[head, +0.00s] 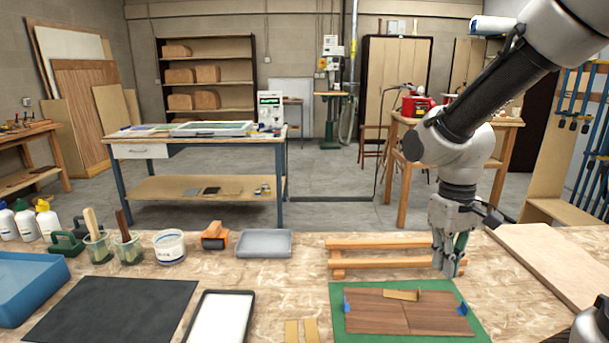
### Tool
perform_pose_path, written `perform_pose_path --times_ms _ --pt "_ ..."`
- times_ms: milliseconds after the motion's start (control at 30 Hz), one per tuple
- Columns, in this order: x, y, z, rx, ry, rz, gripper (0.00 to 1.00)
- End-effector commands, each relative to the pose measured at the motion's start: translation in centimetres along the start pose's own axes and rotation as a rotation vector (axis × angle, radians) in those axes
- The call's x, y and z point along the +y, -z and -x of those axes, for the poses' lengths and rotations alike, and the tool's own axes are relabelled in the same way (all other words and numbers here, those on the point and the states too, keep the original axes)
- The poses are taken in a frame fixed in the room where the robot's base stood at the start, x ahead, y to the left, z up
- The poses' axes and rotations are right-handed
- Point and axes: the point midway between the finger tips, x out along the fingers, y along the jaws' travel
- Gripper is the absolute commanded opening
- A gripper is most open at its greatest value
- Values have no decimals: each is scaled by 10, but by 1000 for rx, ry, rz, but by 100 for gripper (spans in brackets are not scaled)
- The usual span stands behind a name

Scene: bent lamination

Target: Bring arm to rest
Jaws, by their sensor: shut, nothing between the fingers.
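My arm reaches in from the upper right of the head view. My gripper (449,268) points down, shut and empty, above the workbench (290,290). It appears over the right end of a wooden rack (375,263) with two rails, behind a green mat (375,334). I cannot tell whether it touches the rack. Dark brown veneer pieces (385,312) lie side by side on the mat, with blue tabs at both ends and a small tan strip (403,295) at their back edge.
A pale board (550,260) lies on the right. A grey tray (264,243), an orange-and-wood tool (215,236), a white tub (170,246) and brush cups (128,248) stand along the back. A black sheet (115,310), white-filled tray (218,318) and blue bin (28,285) fill the left front.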

Motion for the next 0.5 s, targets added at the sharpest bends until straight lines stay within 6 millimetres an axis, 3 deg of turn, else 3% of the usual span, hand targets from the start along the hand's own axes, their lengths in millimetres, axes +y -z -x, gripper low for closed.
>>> perform_pose_path --times_ms 100,300,500 --pt "16 -38 35 88 1 -85 0" --pt "35 -93 75 266 -12 -210 0" --pt "46 -117 102 418 -38 -285 0"
